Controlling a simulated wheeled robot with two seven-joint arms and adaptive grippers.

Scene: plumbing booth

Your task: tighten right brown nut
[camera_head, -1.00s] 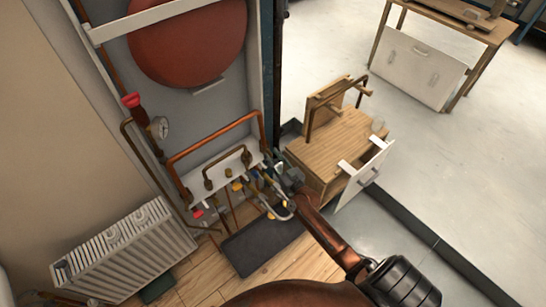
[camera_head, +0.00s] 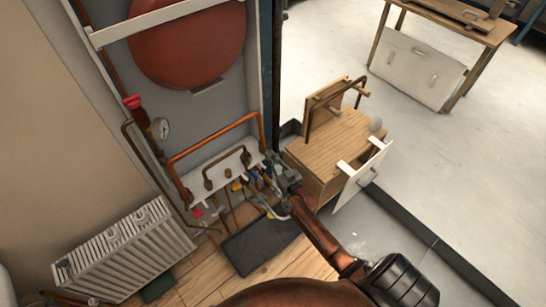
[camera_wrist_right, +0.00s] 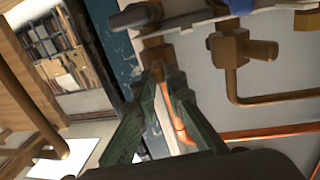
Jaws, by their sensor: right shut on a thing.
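My right gripper (camera_head: 273,163) reaches to the right end of the pipe row under the white bracket (camera_head: 226,166). In the right wrist view the two green fingers (camera_wrist_right: 166,82) close on a brown nut (camera_wrist_right: 157,54) on a fitting below a grey pipe end. The fingertips partly cover the nut, so its exact seating is hard to tell. In the head view the gripper hides this nut. A second brown fitting with a bent pipe (camera_wrist_right: 230,48) is to the right in the wrist view. My left gripper is not in view.
A copper pipe (camera_head: 215,140) arches above the bracket. A radiator (camera_head: 125,252) is at lower left.

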